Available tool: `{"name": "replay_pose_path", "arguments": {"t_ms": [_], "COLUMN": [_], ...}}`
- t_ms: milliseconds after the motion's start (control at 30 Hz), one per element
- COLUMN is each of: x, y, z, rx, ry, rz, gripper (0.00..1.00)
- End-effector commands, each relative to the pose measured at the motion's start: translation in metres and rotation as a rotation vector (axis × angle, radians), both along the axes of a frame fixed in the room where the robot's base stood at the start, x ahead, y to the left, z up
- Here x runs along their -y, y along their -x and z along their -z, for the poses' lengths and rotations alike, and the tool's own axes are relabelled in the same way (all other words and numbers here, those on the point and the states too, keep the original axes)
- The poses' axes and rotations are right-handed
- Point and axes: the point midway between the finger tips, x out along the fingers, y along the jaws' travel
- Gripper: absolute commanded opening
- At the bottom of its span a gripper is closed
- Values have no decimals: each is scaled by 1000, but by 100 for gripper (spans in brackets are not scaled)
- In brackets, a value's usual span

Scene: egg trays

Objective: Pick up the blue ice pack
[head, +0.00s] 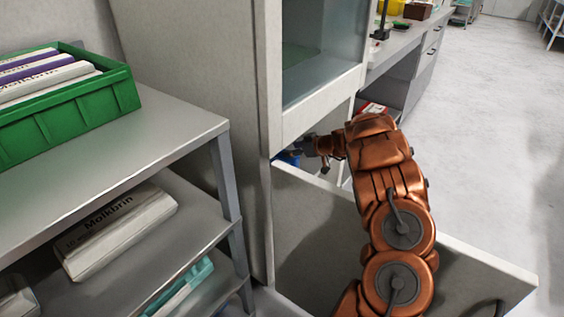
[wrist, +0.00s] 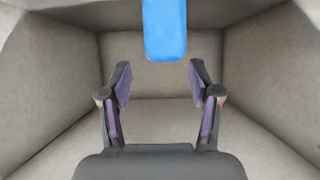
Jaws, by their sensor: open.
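The blue ice pack (wrist: 165,28) shows at the top middle of the wrist view, its upper end cut off by the frame. It lies ahead of my gripper (wrist: 160,80), in line with the gap between the fingers. The two dark fingers with purple pads stand apart, with nothing between them. In the head view my gripper (head: 304,147) reaches into the opening of a pale cabinet, above an open door or drawer front. A bit of blue (head: 288,159) shows just below it there, mostly hidden.
Pale walls (wrist: 50,85) of the compartment enclose my gripper on both sides and behind the pack. The cabinet's open front panel (head: 330,230) lies beneath my arm. At left, a metal shelf (head: 165,120) carries a green crate (head: 85,113) of cartons. Open floor (head: 485,120) lies at right.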

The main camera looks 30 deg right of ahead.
Motion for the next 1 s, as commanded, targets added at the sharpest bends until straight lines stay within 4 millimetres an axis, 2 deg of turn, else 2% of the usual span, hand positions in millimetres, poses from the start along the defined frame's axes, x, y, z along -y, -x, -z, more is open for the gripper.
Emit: {"name": "replay_pose_path", "arguments": {"t_ms": [267, 400, 600, 867, 1000], "x": [-6, -15, -20, -21, -21], "y": [-13, -25, -42, -44, -44], "z": [10, 24, 31, 32, 32], "rx": [0, -2, 0, -1, -1], "ry": [2, -3, 1, 0, 0], "rz": [0, -2, 0, 1, 0], "gripper": [62, 62, 62, 62, 50]}}
